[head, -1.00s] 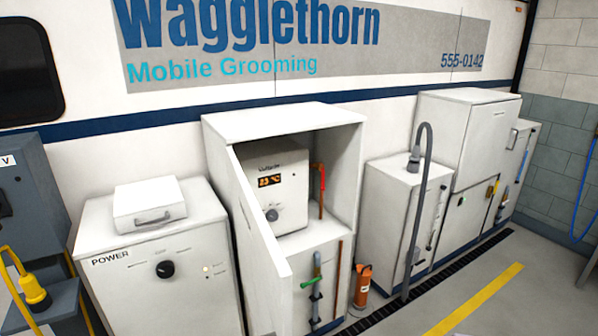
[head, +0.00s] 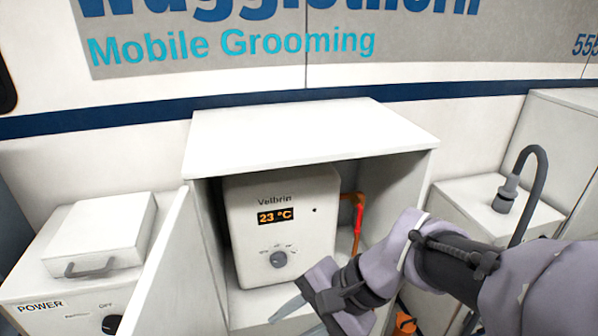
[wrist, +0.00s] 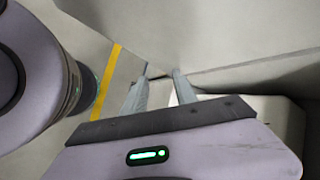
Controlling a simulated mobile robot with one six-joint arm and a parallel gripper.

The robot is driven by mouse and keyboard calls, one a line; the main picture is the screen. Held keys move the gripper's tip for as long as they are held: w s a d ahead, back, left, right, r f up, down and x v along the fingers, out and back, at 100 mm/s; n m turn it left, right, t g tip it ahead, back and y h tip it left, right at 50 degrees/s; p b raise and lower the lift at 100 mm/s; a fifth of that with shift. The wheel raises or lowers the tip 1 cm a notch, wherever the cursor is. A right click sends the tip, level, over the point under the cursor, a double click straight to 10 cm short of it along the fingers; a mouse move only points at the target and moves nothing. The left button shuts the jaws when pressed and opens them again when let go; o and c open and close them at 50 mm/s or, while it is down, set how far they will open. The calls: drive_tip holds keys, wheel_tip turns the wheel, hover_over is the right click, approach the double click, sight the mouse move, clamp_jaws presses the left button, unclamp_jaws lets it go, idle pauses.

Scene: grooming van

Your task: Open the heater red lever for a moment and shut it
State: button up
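The white heater (head: 283,225) stands inside an open-fronted white cabinet, with a display reading 23 °C and a round knob. To its right is an orange-copper pipe (head: 350,197) with the red lever (head: 358,216) on it, pointing roughly downward. My gripper (head: 290,318) is in front of and below the heater, left of and nearer than the lever, not touching it. In the wrist view, my gripper's two fingers (wrist: 158,78) stand apart with nothing between them. The lever does not show clearly in the wrist view.
The cabinet's door (head: 160,265) stands open on the left. Its right side wall (head: 400,190) is close to my arm. A white power unit (head: 35,290) is at left, and a white box with a grey hose (head: 543,190) at right. A yellow floor line (wrist: 108,80) shows in the wrist view.

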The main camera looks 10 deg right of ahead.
drive_tip(key=w+d+m+t+y, duration=0.25)
drive_tip(key=w+m+y, duration=0.2)
drive_tip(key=w, duration=0.45)
drive_tip(key=m+t+h+p, duration=0.2)
drive_tip(key=m+t+h, duration=0.6)
drive_tip(key=m+t, duration=0.75)
approach(358, 219)
drive_tip(key=w+a+m+g+b, duration=0.2)
drive_tip(key=w+m+b, duration=0.1)
drive_tip(key=w, duration=1)
drive_tip(key=shift+r+g, duration=0.2)
drive_tip(key=shift+g, duration=0.2)
clamp_jaws()
